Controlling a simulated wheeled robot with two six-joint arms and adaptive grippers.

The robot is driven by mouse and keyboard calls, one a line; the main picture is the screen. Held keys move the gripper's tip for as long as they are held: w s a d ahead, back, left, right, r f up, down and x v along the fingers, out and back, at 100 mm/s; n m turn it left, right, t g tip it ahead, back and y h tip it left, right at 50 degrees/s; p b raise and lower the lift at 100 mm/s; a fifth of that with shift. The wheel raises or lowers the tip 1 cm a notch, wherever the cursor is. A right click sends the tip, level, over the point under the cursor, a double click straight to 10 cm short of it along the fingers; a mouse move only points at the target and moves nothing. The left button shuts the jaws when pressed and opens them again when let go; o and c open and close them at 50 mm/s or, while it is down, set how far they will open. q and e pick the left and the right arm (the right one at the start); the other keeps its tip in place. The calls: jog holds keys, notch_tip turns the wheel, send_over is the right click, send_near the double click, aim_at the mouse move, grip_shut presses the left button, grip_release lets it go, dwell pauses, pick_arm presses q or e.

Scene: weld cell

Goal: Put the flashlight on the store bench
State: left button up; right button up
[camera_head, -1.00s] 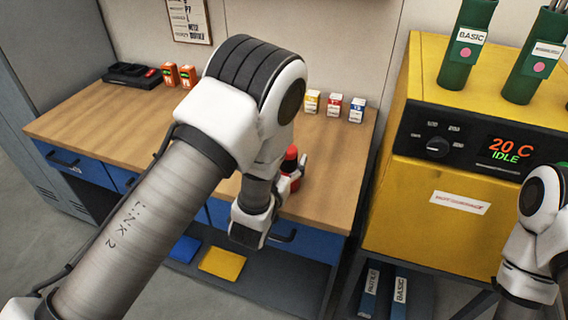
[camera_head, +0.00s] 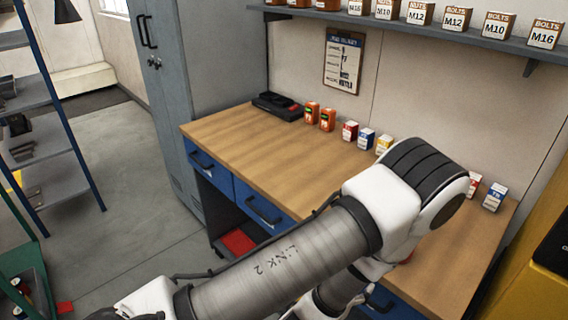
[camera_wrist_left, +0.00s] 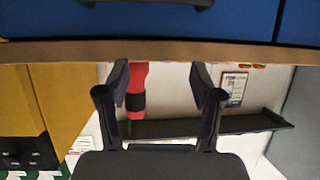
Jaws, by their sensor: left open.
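The red flashlight (camera_wrist_left: 139,76) with a black band shows between the fingers of my left gripper (camera_wrist_left: 160,72) in the left wrist view, nearer the left finger. That view is upside down; the flashlight looks upright at the bench's front edge. My left gripper is open, with a gap to the right finger; whether the left finger touches the flashlight I cannot tell. In the head view a bit of red (camera_head: 406,258) shows beside my left arm, which hides the gripper. The wood-topped bench (camera_head: 255,145) has blue drawers. My right gripper is out of view.
A shelf of bolt boxes (camera_head: 420,25) hangs above. The yellow oven (camera_head: 535,245) stands at right. The bench's left-middle top is clear.

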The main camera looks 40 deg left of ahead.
pick_arm(q)
jog(key=s+a+f+g, duration=0.1)
jog(key=s+f+g, duration=0.5)
jog(key=s+f, duration=0.2)
jog(key=s+a+f+g+h, duration=0.1)
jog(key=s+a+f+g, duration=0.1)
jog(key=s+f+g, duration=0.5)
jog(key=s+f, duration=0.2)
jog(key=s, duration=0.4)
jog(key=shift+s+a+f, duration=0.15)
jog(key=shift+s+a, duration=0.05)
jog(key=shift+a, duration=0.1)
